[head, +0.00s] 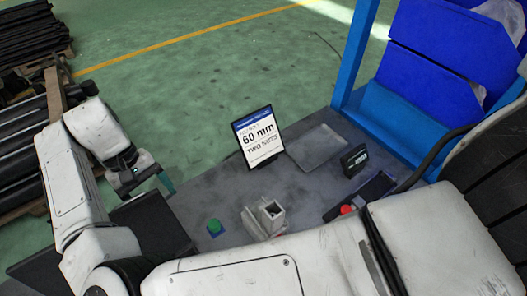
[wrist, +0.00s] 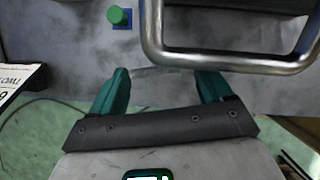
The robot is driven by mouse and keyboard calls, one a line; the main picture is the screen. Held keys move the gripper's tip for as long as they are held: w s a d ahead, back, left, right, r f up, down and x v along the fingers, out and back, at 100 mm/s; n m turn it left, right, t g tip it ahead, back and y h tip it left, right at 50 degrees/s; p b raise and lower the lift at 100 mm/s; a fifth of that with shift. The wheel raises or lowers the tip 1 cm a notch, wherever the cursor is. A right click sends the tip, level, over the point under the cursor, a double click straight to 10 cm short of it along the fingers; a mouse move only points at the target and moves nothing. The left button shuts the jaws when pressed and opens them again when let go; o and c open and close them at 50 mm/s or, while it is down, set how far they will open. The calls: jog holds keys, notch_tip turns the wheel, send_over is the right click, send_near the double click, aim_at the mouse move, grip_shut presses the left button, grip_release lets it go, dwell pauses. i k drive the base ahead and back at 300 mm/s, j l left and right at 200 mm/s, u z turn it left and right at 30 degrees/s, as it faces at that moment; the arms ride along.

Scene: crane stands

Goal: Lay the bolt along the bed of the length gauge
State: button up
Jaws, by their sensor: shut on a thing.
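My gripper (wrist: 163,82) shows from above in the wrist view, with two green fingers standing well apart. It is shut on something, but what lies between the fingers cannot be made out. In the head view my gripper (head: 166,182) is at the left, above the left end of the bench, with one green fingertip visible. No bolt can be picked out in either view. A grey block-shaped fixture (head: 268,214) stands at the front of the bench. A dark, long piece (head: 375,188) with a red knob (head: 346,209) lies to its right; I cannot tell which is the length gauge.
A bent steel bar (wrist: 230,62) crosses in front of the right fingertip. A sign reading 60 mm, two nuts (head: 258,138) stands at the back. A green button (head: 214,226), a shallow tray (head: 318,148), a small black display (head: 355,160) and blue bins (head: 430,85) also show.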

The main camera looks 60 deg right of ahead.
aim_at(373, 190)
jog(key=k+l+u, duration=0.15)
jog(key=k+l, duration=0.15)
jog(key=l, duration=0.3)
jog(key=k+l+u, duration=0.1)
jog(key=k+l, duration=0.25)
jog(key=l, duration=0.25)
jog(key=k+l+u, duration=0.15)
jog(key=k+l, duration=0.25)
jog(key=l, duration=0.15)
jog(key=k+l+u, duration=0.1)
jog(key=k+l, duration=0.25)
jog(key=l, duration=0.2)
